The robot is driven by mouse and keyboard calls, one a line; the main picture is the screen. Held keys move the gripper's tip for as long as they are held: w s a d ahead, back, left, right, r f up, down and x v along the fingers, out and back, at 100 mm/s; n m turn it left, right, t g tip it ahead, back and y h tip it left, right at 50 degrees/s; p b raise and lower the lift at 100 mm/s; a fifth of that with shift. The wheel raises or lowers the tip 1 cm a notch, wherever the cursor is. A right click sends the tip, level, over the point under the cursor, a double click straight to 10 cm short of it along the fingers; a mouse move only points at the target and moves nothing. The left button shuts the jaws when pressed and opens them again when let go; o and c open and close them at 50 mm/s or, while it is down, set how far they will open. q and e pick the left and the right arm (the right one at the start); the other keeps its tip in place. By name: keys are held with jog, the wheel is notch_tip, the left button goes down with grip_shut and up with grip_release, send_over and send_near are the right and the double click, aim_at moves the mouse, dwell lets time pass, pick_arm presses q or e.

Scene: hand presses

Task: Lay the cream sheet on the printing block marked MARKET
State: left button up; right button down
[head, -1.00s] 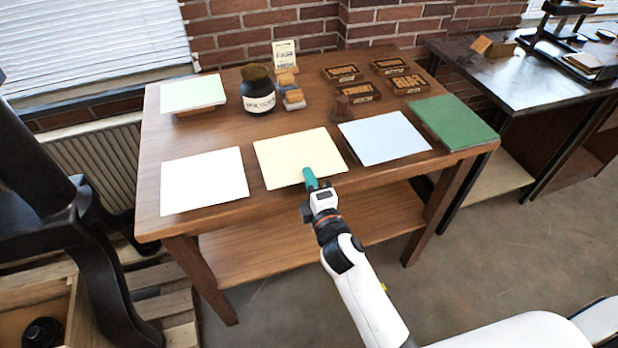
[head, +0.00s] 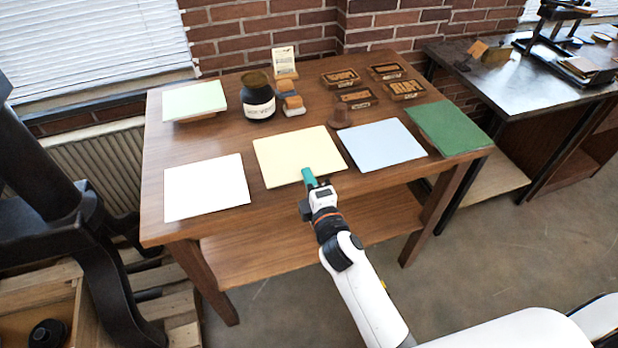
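The cream sheet (head: 290,152) is between the white and blue sheets at the table's front. My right gripper (head: 308,178) is at its front edge, green fingertips against the paper. It appears shut on that edge, and the sheet looks slightly raised; the exact gap beneath is hard to see. Several dark-framed wooden printing blocks stand at the back right: back left (head: 341,79), back right (head: 386,72), front left (head: 356,98) and front right (head: 403,89). Their lettering is too small to read surely, so I cannot tell which is marked MARKET. My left gripper is out of view.
The wooden table (head: 215,235) also holds a white sheet (head: 206,187), a blue sheet (head: 384,146), a green stack (head: 446,128), a pale green sheet (head: 194,99) and a dark jar (head: 257,97). A small dark brown object (head: 340,117) stands before the blocks. A metal-topped bench is at right.

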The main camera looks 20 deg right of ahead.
jog(key=s+r+p, duration=0.3)
jog(key=s, duration=0.4)
jog(key=shift+d, duration=0.15)
dwell(0.6)
jog(key=shift+s, duration=0.1)
